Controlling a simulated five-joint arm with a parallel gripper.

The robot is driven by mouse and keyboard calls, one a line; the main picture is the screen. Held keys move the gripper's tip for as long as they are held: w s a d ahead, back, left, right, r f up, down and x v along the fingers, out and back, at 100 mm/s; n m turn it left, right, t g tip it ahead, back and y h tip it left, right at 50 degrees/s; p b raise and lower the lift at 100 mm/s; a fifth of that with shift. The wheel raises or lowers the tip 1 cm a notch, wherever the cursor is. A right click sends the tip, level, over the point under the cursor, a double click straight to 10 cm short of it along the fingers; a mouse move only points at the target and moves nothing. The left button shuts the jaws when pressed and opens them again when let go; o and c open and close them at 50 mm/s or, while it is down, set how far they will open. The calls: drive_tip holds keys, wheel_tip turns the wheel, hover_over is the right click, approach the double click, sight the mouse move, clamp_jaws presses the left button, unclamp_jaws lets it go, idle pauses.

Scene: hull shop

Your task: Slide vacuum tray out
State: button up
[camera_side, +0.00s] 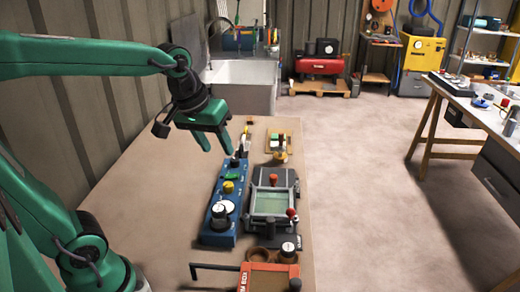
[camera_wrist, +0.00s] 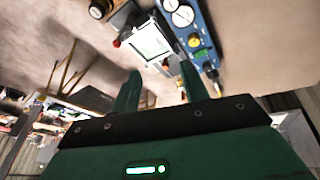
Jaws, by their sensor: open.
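The vacuum tray appears to be the grey-framed tray with a pale green window (camera_side: 268,203), set in a dark unit on the bench. Red knobs show at its far end and right side. In the wrist view its pale window (camera_wrist: 150,42) lies beyond my fingers, near the top middle. My gripper (camera_side: 218,148) is open and empty, pointing down above the bench near the far end of the blue panel. It is apart from the tray, further back and to its left. Both green fingers (camera_wrist: 161,73) show spread in the wrist view.
A blue panel (camera_side: 221,207) with gauges and a yellow knob stands close along the tray's left side. An orange-red box (camera_side: 268,278) and brown rings are at the near end. A small board of coloured parts (camera_side: 279,141) lies behind. The bench's left part is bare.

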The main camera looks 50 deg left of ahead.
drive_tip(key=w+a+f+n+g, duration=0.1)
drive_tip(key=w+f+n, duration=0.15)
drive_tip(key=w, duration=0.35)
drive_tip(key=w+a+f+n+g, duration=0.1)
drive_tip(key=w+n, duration=0.3)
drive_tip(key=w, duration=0.3)
drive_tip(key=n+g, duration=0.2)
drive_tip(key=n, duration=0.4)
approach(273, 176)
drive_tip(key=shift+s+d+f, duration=0.1)
drive_tip(key=shift+s+f, duration=0.1)
drive_tip(key=shift+s, duration=0.1)
drive_tip(key=shift+w+f+n, duration=0.25)
drive_tip(key=shift+w+f, duration=0.05)
drive_tip(key=shift+f, duration=0.15)
drive_tip(key=shift+f, duration=0.1)
drive_tip(key=shift+f, duration=3.8)
clamp_jaws()
